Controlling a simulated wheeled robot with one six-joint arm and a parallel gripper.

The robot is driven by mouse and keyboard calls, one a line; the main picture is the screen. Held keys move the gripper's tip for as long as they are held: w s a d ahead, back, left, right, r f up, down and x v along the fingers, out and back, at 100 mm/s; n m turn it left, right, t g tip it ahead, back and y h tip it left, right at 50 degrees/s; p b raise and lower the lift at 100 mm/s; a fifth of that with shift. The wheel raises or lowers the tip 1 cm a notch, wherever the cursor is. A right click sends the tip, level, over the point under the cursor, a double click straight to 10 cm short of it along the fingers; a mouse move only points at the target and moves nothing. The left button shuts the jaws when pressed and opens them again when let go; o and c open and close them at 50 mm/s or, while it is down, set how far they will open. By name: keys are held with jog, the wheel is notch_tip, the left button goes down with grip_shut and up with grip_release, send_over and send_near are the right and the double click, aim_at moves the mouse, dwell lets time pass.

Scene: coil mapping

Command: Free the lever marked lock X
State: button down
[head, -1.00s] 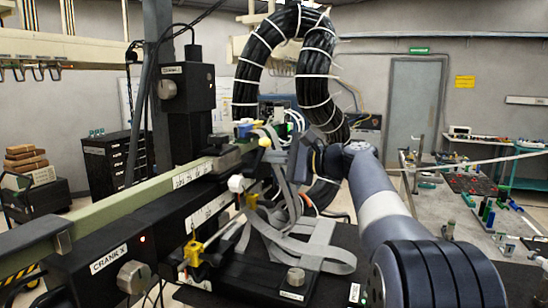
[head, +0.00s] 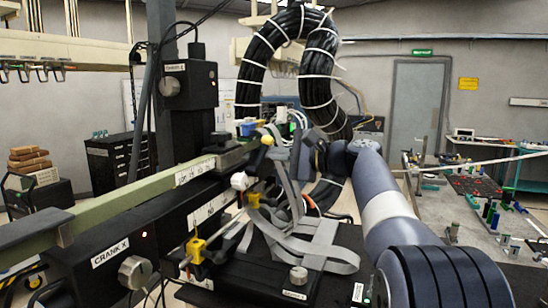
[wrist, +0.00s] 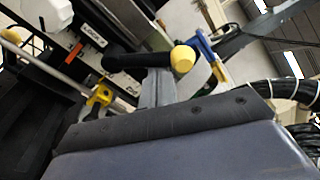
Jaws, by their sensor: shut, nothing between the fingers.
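A black lever (wrist: 136,60) with a round yellow knob (wrist: 183,59) crosses the middle of the wrist view. A white label (wrist: 92,35) beside it seems to read "LOCK"; its last letter is unclear. In the head view the yellow knob (head: 267,140) stands above the black carriage. My gripper (wrist: 157,74) is shut and empty. Its grey fingers reach up to the lever's lower side near the knob; I cannot tell whether they touch. In the head view my gripper (head: 283,153) is beside the knob, partly hidden among ribbon cables.
Grey ribbon cables (head: 318,248) lie close around the carriage. A thick black cable loop (head: 255,65) arches behind. A yellow clamp (head: 195,248) and the CRANK X knob (head: 134,271) are at the front left. A workbench (head: 440,205) stands on the right.

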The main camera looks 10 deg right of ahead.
jog(key=n+b, duration=0.1)
jog(key=n, duration=0.1)
jog(key=s+a+r+n+b, duration=0.1)
jog(key=b, duration=0.1)
jog(key=shift+s+r+n+t, duration=0.1)
jog(key=shift+s+n+t, duration=0.1)
jog(key=shift+n+t, duration=0.15)
jog(key=shift+r+b, duration=0.1)
jog(key=shift+b, duration=0.2)
jog(key=shift+s, duration=0.15)
dwell(0.4)
jog(key=b+v, duration=0.2)
jog(key=v, duration=0.8)
jog(key=shift+s+d, duration=0.2)
jog(key=shift+d, duration=0.05)
